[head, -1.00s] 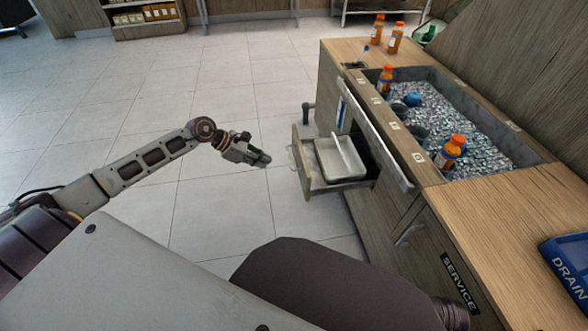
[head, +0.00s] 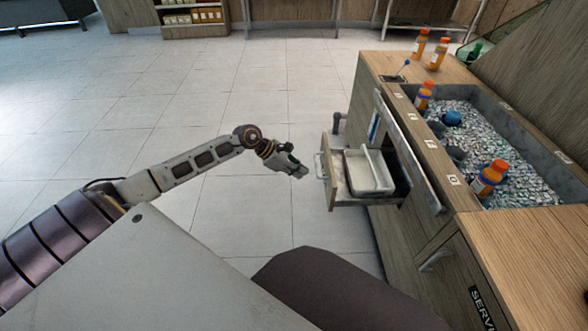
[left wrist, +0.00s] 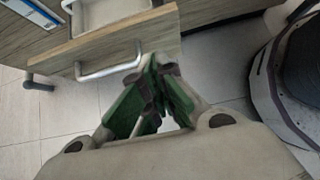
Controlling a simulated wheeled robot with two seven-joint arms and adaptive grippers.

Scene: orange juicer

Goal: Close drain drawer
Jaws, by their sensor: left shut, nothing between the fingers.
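The drain drawer (head: 345,203) is pulled out from the wooden counter's side, with a white tray (head: 366,171) inside. In the left wrist view the drawer front (left wrist: 115,40) and its metal handle (left wrist: 108,69) are at the top. My left gripper (head: 303,172) is shut and empty, in front of the drawer and a short gap to the left of it in the head view. In the left wrist view its green-padded fingers (left wrist: 150,88) point toward the drawer front, near the handle. My right gripper is not in view.
The counter (head: 500,250) has a basin of ice (head: 515,160) with orange bottles (head: 489,178). More orange bottles (head: 438,54) stand at its far end. A dark pipe (head: 337,122) sticks out behind the drawer. The tiled floor (head: 180,110) to the left is clear.

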